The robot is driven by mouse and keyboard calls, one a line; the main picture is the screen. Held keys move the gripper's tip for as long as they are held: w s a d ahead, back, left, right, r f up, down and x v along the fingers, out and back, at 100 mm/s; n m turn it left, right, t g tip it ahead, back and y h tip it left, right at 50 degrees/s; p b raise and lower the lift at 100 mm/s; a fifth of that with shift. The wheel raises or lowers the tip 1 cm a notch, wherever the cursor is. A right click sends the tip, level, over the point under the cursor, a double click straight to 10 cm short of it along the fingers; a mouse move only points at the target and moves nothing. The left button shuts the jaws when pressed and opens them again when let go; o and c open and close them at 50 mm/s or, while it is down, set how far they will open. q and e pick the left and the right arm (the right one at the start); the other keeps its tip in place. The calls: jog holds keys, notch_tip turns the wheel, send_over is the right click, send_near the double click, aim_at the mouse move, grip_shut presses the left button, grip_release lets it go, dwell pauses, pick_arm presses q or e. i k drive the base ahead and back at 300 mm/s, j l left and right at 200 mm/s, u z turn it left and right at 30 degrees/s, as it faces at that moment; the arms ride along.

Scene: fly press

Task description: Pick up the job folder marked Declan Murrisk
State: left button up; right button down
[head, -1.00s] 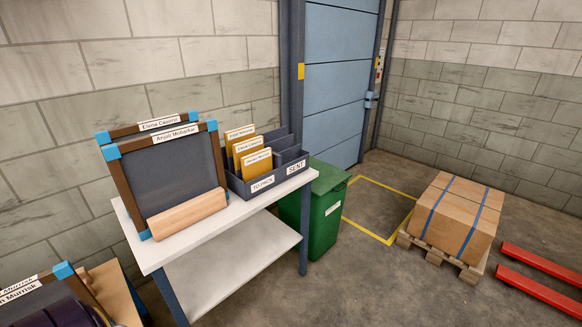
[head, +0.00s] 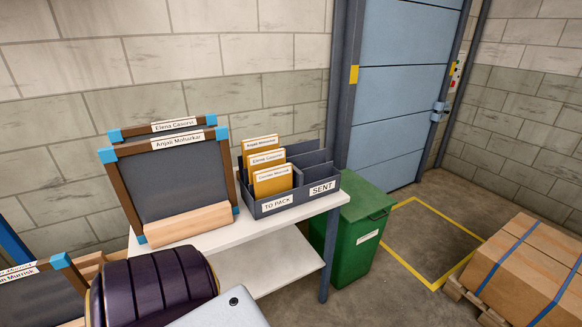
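Three yellow job folders stand one behind another in the left part of a dark grey sorter (head: 332,190), in the section labelled TO PACK. The front folder (head: 272,182) has a small label that seems to read Declan Murrisk. Behind it stand the Elena folder (head: 251,166) and, at the back, the Anjali folder (head: 248,148). The rear two are partly hidden by the ones in front. The section labelled SENT, on the right, looks empty. Neither my left nor my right gripper is in the picture.
Another framed screen (head: 35,300) is at lower left. A green bin (head: 362,235) stands right of the table. Strapped boxes (head: 530,265) sit on a pallet.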

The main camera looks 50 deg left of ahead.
aim_at(269, 182)
jog(key=i+u, duration=0.1)
jog(key=i, duration=0.7)
jog(key=i+l+u, duration=0.1)
jog(key=i+u, duration=0.25)
jog(key=i+l+u, duration=0.25)
jog(key=i+u, duration=0.15)
jog(key=i+l+u, duration=0.2)
jog(key=u, duration=0.25)
jog(key=i+l+u, duration=0.2)
jog(key=u, duration=0.25)
jog(key=i+l+u, duration=0.15)
jog(key=l+u, duration=0.25)
jog(key=i+l+u, duration=0.1)
jog(key=l+u, duration=1.2)
jog(key=l, duration=0.25)
jog(key=i, duration=0.1)
